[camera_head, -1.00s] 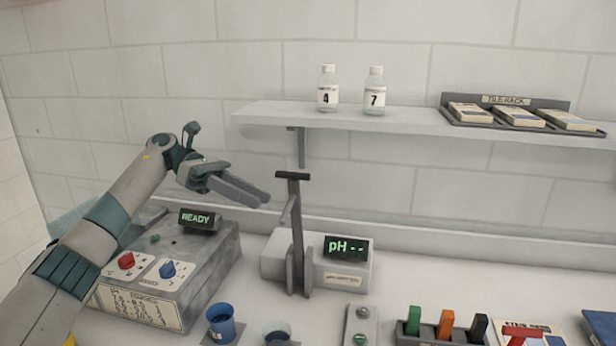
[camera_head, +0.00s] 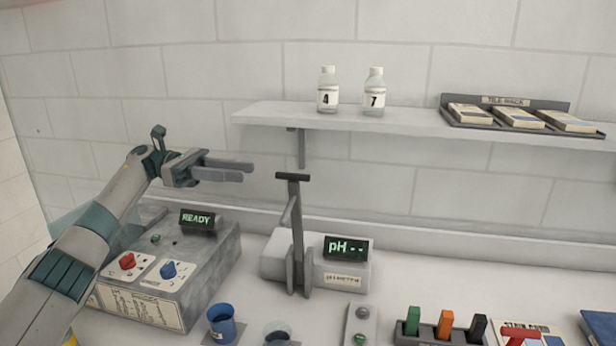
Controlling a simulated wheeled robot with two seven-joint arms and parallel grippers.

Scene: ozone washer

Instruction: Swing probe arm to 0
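The probe arm (camera_head: 296,235) is a dark grey upright lever with a short T-shaped handle (camera_head: 292,176) at its top. It stands almost upright between brackets at the front of the pH meter (camera_head: 332,269), whose display (camera_head: 348,248) reads "pH --". A thin grey rod slants beside the lever. My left gripper (camera_head: 248,171) is up to the left of the handle, its fingers pointing right and a little apart. It is open, empty and not touching the handle. My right gripper is not in view.
A grey box (camera_head: 185,275) with a READY display and red and blue knobs stands under my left arm. A shelf (camera_head: 400,119) with two bottles and a tile rack (camera_head: 503,116) is above. A blue cup (camera_head: 222,323) and colored blocks (camera_head: 445,323) are in front.

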